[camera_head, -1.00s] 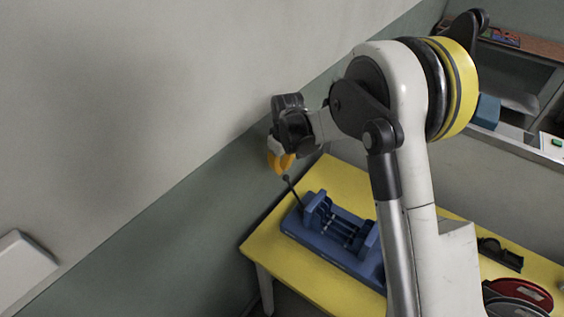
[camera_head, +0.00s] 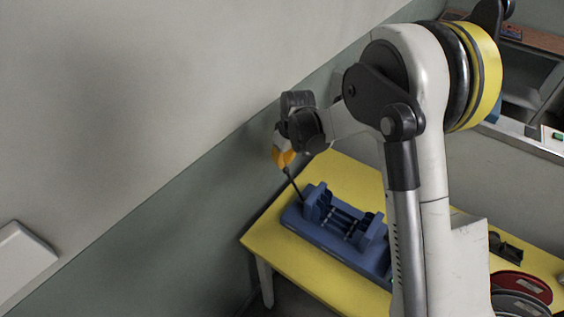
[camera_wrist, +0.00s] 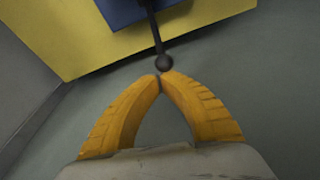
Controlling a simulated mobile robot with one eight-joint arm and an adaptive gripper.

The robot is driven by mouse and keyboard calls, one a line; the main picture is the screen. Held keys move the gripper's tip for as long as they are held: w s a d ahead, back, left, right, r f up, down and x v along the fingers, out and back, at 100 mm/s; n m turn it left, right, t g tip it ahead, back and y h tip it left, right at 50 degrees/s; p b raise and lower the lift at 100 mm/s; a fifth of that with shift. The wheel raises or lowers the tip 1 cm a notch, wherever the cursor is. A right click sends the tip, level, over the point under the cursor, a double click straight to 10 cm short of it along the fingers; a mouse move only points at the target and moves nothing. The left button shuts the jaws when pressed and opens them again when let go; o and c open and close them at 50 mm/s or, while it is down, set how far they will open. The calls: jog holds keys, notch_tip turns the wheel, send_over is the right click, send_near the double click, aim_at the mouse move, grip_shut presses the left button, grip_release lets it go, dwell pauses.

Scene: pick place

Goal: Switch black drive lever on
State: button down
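The black drive lever (camera_head: 295,186) is a thin dark rod that rises tilted from the left end of a blue fixture (camera_head: 330,238) on the yellow table. In the wrist view, the lever's rod (camera_wrist: 156,33) ends in a round black knob (camera_wrist: 165,62). My gripper (camera_head: 284,160) has yellow-orange fingers and is at the lever's top end. In the wrist view, my gripper's fingertips (camera_wrist: 160,77) are together, with the knob just past them and not between them. I cannot tell whether they touch the knob.
The yellow table (camera_head: 290,268) stands close to the grey-green wall. A black part (camera_head: 506,250) and red and dark discs (camera_head: 521,286) lie at its right end. My arm covers the middle of the table. A shelf unit (camera_head: 530,85) stands at the back right.

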jog(key=s+d+r+t+y+b, duration=0.2)
jog(key=s+d+r+y+b, duration=0.1)
jog(key=s+d, duration=0.3)
jog(key=shift+d+r+t+y, duration=0.15)
jog(key=shift+d+t+y, duration=0.2)
jog(key=shift+d, duration=0.45)
jog(key=shift+r, duration=0.15)
dwell(0.4)
